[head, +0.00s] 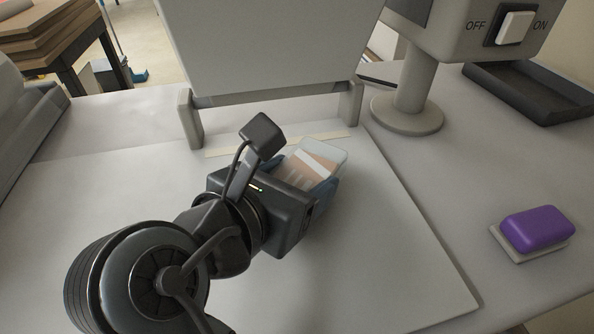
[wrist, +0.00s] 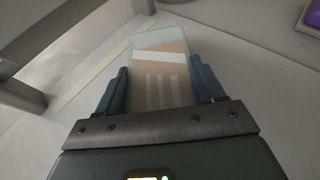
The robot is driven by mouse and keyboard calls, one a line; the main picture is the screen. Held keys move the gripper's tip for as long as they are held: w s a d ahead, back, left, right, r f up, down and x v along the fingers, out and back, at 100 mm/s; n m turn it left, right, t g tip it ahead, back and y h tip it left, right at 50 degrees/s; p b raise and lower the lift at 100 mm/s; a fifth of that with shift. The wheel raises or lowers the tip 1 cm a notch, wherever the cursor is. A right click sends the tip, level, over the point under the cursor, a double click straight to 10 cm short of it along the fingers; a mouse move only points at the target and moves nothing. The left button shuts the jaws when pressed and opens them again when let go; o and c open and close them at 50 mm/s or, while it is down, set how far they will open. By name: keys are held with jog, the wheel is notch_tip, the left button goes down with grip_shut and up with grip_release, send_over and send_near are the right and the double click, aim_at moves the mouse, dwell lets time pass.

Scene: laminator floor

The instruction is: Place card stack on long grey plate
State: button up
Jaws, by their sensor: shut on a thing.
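My gripper (head: 299,179) is shut on the card stack (head: 321,155), with a blue finger on each side of it. The card stack is a flat clear-edged block with white and peach areas. In the wrist view the card stack (wrist: 158,60) points away from my gripper (wrist: 160,75), with pale stripes on its face. It is over the large flat light-grey surface (head: 400,270), close to a thin cream strip (head: 225,149). I cannot tell whether it touches the surface. I cannot tell which grey surface is the long grey plate.
A large grey panel on two feet (head: 270,45) stands behind the card stack. A grey post (head: 412,85) carries an OFF/ON switch box (head: 455,30). A purple block (head: 540,228) sits on a small pale base at right. A dark tray (head: 520,90) lies behind it.

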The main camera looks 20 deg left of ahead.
jog(key=shift+f, duration=0.6)
dwell(0.5)
jog(key=o, duration=1.4)
jog(key=shift+c, duration=0.2)
jog(key=shift+s, duration=0.1)
jog(key=shift+v, duration=3.85)
